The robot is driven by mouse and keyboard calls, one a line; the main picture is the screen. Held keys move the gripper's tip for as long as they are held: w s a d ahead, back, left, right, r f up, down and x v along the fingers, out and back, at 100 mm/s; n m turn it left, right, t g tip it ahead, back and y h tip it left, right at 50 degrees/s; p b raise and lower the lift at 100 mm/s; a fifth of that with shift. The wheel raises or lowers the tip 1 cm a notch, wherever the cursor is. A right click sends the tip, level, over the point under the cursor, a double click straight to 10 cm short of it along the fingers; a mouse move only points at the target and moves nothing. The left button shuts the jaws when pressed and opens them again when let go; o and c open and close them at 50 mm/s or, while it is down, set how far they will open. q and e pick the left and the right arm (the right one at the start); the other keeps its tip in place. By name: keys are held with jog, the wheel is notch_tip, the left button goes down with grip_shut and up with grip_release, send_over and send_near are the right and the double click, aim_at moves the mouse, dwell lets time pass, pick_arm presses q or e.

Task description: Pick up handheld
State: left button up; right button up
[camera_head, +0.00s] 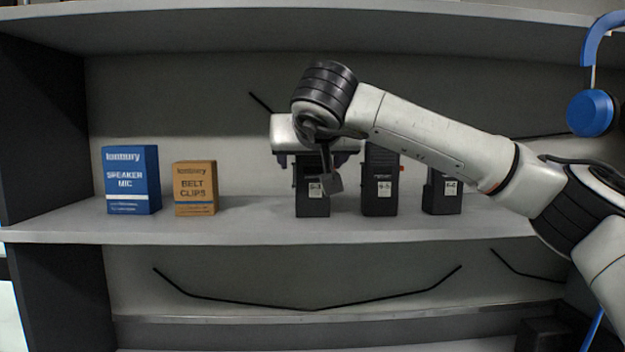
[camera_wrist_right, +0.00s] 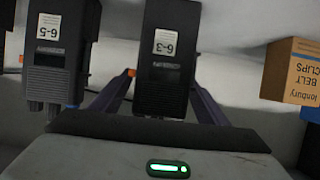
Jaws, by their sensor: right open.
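Three black handhelds with pale labels stand upright in a row on the middle shelf. The left one (camera_head: 313,199), labelled 6-3, is partly hidden behind my right gripper (camera_head: 312,160) in the head view. The middle handheld (camera_head: 380,200) appears to read 6-5. The right handheld (camera_head: 442,200) is partly covered by my arm, and its label is hard to read. In the right wrist view, which looks upside down, my right gripper (camera_wrist_right: 162,88) is open, with a finger on each side of the 6-3 handheld (camera_wrist_right: 166,68). Contact cannot be told. My left gripper is out of view.
A blue speaker mic box (camera_head: 131,180) and an orange belt clips box (camera_head: 195,188) stand left of the handhelds. The shelf (camera_head: 250,226) is bare between the boxes and the handhelds. A blue headset-like item (camera_head: 592,112) hangs at right.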

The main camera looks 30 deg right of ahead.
jog(key=c, duration=1.3)
jog(key=shift+r, duration=0.1)
notch_tip(320, 180, up, 10)
jog(key=p, duration=0.1)
